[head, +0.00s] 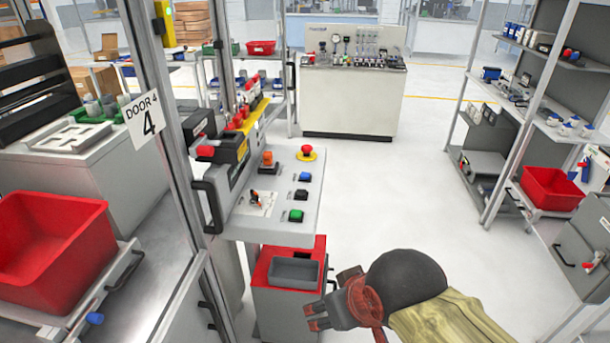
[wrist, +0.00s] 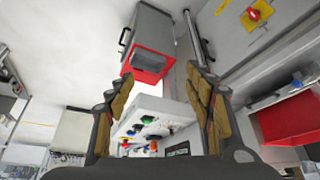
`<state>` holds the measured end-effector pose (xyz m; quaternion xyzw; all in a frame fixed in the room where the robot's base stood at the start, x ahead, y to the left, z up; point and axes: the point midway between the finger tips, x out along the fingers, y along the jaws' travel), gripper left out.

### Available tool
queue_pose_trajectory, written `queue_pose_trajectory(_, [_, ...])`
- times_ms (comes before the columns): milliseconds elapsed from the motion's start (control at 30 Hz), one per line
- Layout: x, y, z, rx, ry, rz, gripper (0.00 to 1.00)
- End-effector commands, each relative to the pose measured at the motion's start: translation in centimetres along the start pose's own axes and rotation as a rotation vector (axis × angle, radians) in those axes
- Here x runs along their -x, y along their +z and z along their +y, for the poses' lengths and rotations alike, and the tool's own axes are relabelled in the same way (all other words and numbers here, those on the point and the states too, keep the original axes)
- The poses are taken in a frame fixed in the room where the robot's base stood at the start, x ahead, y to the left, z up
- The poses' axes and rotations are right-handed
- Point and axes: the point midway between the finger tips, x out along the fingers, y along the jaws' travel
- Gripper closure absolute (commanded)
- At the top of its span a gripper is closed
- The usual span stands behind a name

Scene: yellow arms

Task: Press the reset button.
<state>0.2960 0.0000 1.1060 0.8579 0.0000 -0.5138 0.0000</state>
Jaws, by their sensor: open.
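The grey control panel (head: 258,218) carries a green button (head: 296,215), a black button (head: 300,194), a blue button (head: 304,177) and a red mushroom button (head: 306,152) on a yellow base. I cannot read any label that names the reset button. My gripper (head: 326,298) is open and empty, low and to the right of the panel in the head view, apart from the buttons. In the wrist view, my gripper (wrist: 160,78) has its two fingers spread, and the panel (wrist: 168,109) with its green button (wrist: 147,120) shows between and beyond them, upside down.
A cabinet with a red top (head: 262,262) and a grey bin (head: 294,273) stands below the panel. A metal door post (head: 172,150) with a "Door 4" sign (head: 146,117) is at left. Shelves (head: 545,125) stand at right. The white floor (head: 395,200) between is clear.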

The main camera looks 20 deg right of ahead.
Motion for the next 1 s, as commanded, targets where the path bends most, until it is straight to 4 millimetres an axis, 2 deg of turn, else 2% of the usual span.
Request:
queue_pose_trajectory(867, [0.00,0.00,0.00,0.000,0.000,0.000,0.99])
queue_pose_trajectory(1000, [0.00,0.00,0.00,0.000,0.000,0.000,1.00])
